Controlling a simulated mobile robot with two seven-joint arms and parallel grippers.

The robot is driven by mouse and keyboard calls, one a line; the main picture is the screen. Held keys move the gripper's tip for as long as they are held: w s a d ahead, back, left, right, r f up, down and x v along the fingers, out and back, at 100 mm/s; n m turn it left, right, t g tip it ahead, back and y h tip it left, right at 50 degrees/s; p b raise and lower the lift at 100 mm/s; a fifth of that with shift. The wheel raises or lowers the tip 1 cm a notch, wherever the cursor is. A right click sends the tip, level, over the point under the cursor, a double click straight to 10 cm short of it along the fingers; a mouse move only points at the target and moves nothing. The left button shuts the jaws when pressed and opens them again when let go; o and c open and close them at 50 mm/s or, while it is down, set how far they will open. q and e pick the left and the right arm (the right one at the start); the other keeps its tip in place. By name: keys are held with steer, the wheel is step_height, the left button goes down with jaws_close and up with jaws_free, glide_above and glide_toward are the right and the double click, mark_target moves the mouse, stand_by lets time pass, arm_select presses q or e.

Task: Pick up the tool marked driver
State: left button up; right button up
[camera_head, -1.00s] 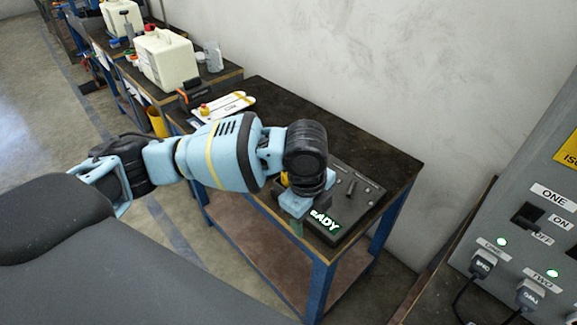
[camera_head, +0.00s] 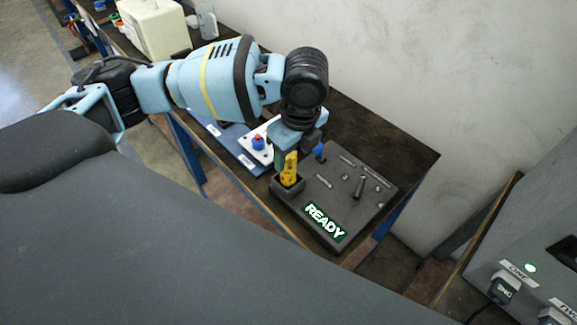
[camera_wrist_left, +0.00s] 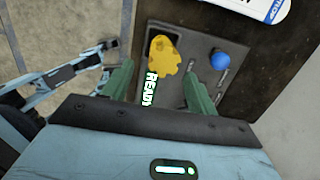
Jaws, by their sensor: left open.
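A yellow tool (camera_head: 289,168) stands in a dark holder at the near left corner of a grey tray (camera_head: 338,220). No driver marking on it is legible. My left gripper (camera_head: 297,147) is open and empty, directly over the tool's side of the tray. In the left wrist view, the yellow tool (camera_wrist_left: 164,54) shows beyond and between the two green fingers (camera_wrist_left: 158,88), apart from both as far as I can tell. A blue round knob (camera_wrist_left: 220,61) lies to its right. My right gripper is not in view.
The tray has a lit READY sign and several small metal pins (camera_head: 359,187). It sits on a dark bench (camera_head: 390,150) beside a wall. A grey panel (camera_head: 535,225) stands at right.

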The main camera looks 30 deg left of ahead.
mark_target(288, 167)
arm_select(q)
steer(key=shift+w+a+f, duration=0.15)
steer(key=shift+a+f, duration=0.15)
steer(key=shift+f, duration=0.85)
steer(key=shift+w+a+f, duration=0.1)
steer(key=shift+a+f, duration=0.25)
steer(key=shift+f, duration=0.85)
steer(key=shift+w+a+f, duration=0.15)
steer(key=shift+a+f, duration=0.15)
steer(key=shift+f, duration=0.85)
